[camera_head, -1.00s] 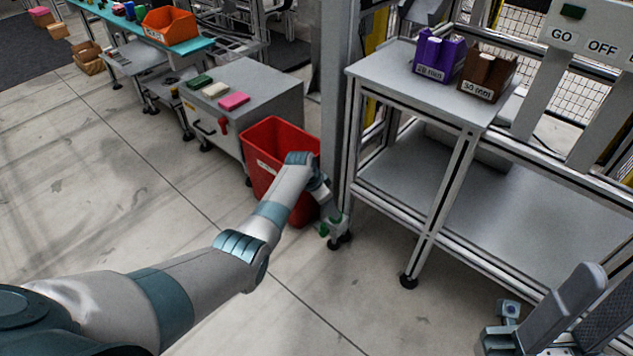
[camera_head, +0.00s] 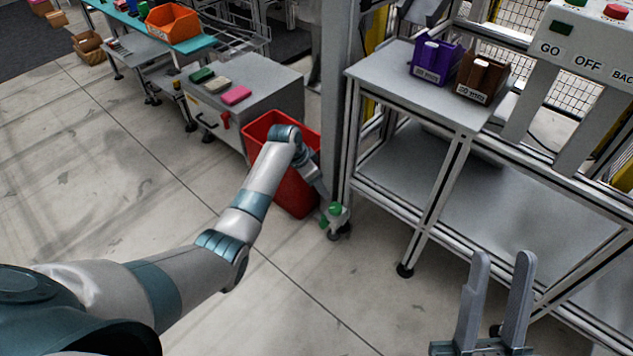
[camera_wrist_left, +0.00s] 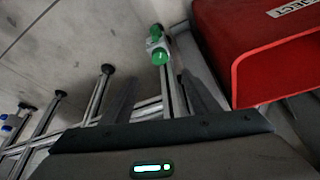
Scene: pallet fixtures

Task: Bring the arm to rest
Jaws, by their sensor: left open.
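My left arm (camera_head: 258,195) reaches from the lower left toward the red bin (camera_head: 292,190), its wrist in front of the bin. The left gripper is mostly hidden in the head view. In the left wrist view the left gripper (camera_wrist_left: 158,78) has its two dark fingers apart, with nothing seen held. A green-and-white part (camera_wrist_left: 158,47) shows beyond the fingers; it also shows near the post's foot in the head view (camera_head: 334,211). My right gripper (camera_head: 502,262) is at the lower right, fingers up and apart, empty, in front of the metal table (camera_head: 400,85).
The red bin stands close to the left wrist. Purple (camera_head: 436,62) and brown (camera_head: 482,78) bins stand on the metal table. A grey cabinet (camera_head: 262,85) carries several coloured blocks. An orange bin (camera_head: 172,25) is farther back. The floor at centre is clear.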

